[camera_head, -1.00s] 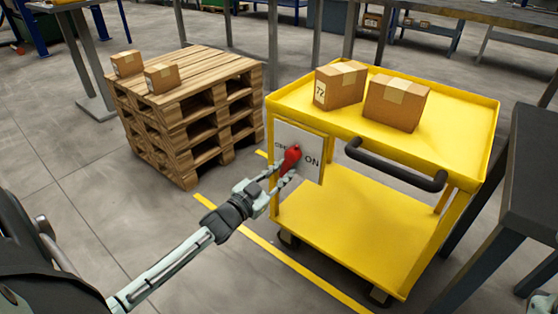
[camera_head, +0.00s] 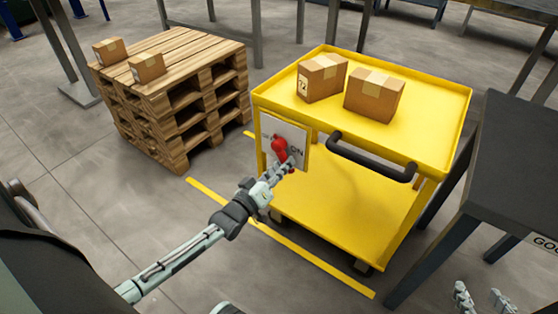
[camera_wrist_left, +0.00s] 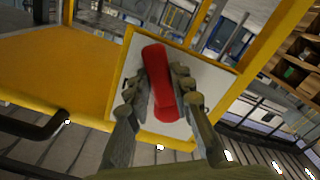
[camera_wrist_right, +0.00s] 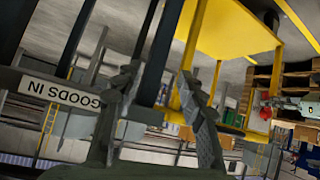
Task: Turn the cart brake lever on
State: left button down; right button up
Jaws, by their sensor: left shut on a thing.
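The red brake lever (camera_head: 280,146) sits on a white plate (camera_head: 301,137) on the left end of the yellow cart (camera_head: 310,222). The word ON on the plate is partly covered by the lever and gripper. My left gripper (camera_head: 283,164) is shut on the lever. In the left wrist view, the red lever (camera_wrist_left: 158,80) lies between the two fingers (camera_wrist_left: 157,100) against the plate. My right gripper (camera_head: 480,298) is at the bottom right of the head view, empty and apart from the cart. In the right wrist view its fingers (camera_wrist_right: 165,95) are spread open.
Two cardboard boxes (camera_head: 347,88) stand on the cart's top tray, above a black handle (camera_head: 372,156). A wooden pallet stack (camera_head: 180,95) with two small boxes is at the left. A dark table (camera_head: 515,150) is close at the right. Floor between pallets and cart is clear.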

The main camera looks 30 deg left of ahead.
pick_arm(q)
jog(key=shift+d+r+n+p, duration=0.15)
jog(key=shift+d+n+p, duration=0.1)
jog(key=shift+n, duration=0.35)
jog(key=shift+d+r+n+p, duration=0.15)
jog(key=shift+n+p, duration=0.05)
jog(key=shift+n, duration=0.4)
pick_arm(e)
jog(key=s+d+f+g+h, duration=0.1)
jog(key=s+d+f+g, duration=0.2)
jog(key=s+d, duration=0.1)
jog(key=shift+f+h, duration=0.25)
jog(key=shift+h, duration=0.05)
jog(key=shift+s+d, duration=0.1)
pick_arm(q)
jog(key=c, duration=1.3)
grip_release()
jog(key=shift+s, duration=0.1)
jog(key=s, duration=0.8)
jog(key=s+a, duration=0.1)
jog(key=s, duration=0.2)
jog(key=shift+s, duration=0.4)
